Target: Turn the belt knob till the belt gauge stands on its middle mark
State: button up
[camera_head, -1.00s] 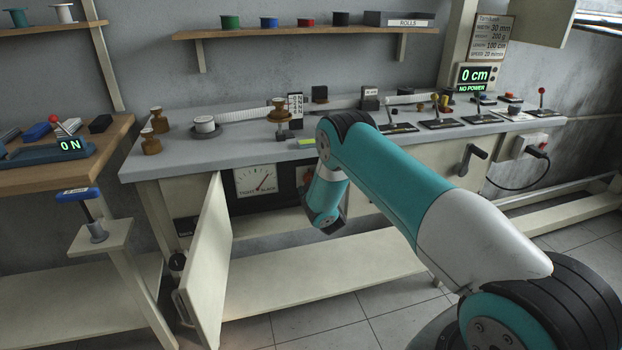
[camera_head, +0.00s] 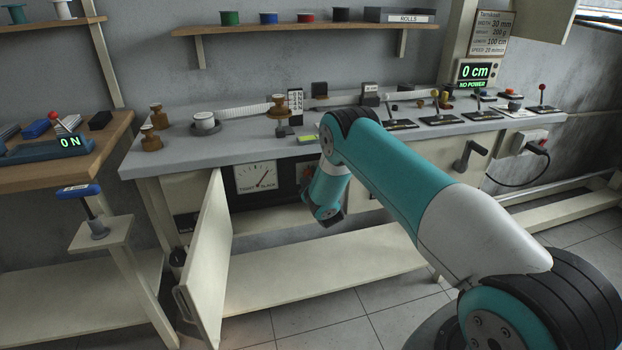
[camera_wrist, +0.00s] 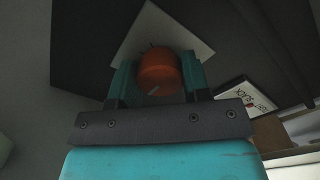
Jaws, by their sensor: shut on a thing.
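The belt knob (camera_wrist: 158,72) is orange-red and round, on a pale square plate (camera_wrist: 180,28) in the wrist view. The fingers of my gripper (camera_wrist: 158,80) stand on both sides of it and are shut on it. In the head view only a bit of orange (camera_head: 305,172) shows beside my arm, which hides the gripper. The belt gauge (camera_head: 250,178) is a white dial marked TIGHT at left and SLACK at right. Its needle leans up and to the right, toward the SLACK side. Part of the gauge also shows tilted in the wrist view (camera_wrist: 246,96).
An open cabinet door (camera_head: 207,262) stands left of the gauge. The bench top (camera_head: 190,153) above carries weights, a roll and levers. A crank (camera_head: 466,155) sits on the front at right. A display (camera_head: 476,76) reads 0 cm, NO POWER.

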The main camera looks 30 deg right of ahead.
jog(key=m+b, duration=0.4)
jog(key=shift+f+m, duration=0.25)
jog(key=shift+m, duration=0.05)
jog(key=m+b, duration=0.5)
jog(key=b, duration=0.1)
jog(key=m+b, duration=0.5)
jog(key=b, duration=0.1)
jog(key=shift+m+b, duration=0.4)
jog(key=m+b, duration=0.4)
jog(key=shift+r, duration=0.25)
jog(key=o, duration=0.9)
